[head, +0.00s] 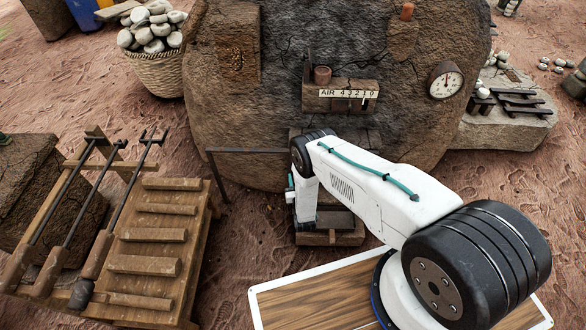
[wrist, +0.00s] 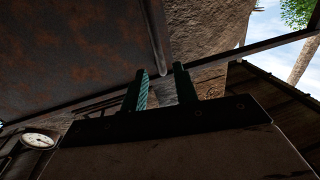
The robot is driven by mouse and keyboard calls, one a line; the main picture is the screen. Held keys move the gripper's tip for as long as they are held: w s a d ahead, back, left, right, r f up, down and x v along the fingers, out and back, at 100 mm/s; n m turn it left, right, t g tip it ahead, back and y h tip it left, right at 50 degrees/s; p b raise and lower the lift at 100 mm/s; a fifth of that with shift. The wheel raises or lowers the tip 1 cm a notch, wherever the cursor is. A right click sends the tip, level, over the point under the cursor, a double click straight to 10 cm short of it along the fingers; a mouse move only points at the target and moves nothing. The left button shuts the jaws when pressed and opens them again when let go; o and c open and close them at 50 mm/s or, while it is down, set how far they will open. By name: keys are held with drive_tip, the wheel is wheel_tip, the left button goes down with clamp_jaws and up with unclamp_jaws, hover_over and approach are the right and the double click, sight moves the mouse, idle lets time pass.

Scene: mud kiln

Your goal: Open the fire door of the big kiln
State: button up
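The big kiln (head: 290,75) is a rough brown mud mass at the back of the head view. Its fire door cannot be made out there, as my arm covers the kiln's lower front. In the wrist view a rust-mottled dark sheet (wrist: 75,50), seemingly the fire door, fills the upper left close by. A grey rod (wrist: 158,40) runs down along its right side, and its end shows between my fingertips. My gripper (wrist: 160,82) has its two dark fingers apart, one on each side of the rod's end. I cannot tell whether they touch it.
A thin dark bar (head: 245,151) juts left beside my wrist. An AIR slider (head: 345,94) and a round gauge (head: 445,81) sit on the kiln. A wooden rack with long tools (head: 150,235) stands left; a stone basket (head: 158,70) stands behind. Open ground lies between.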

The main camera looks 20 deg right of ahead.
drive_tip(key=w, duration=0.6)
drive_tip(key=shift+d, duration=0.35)
clamp_jaws()
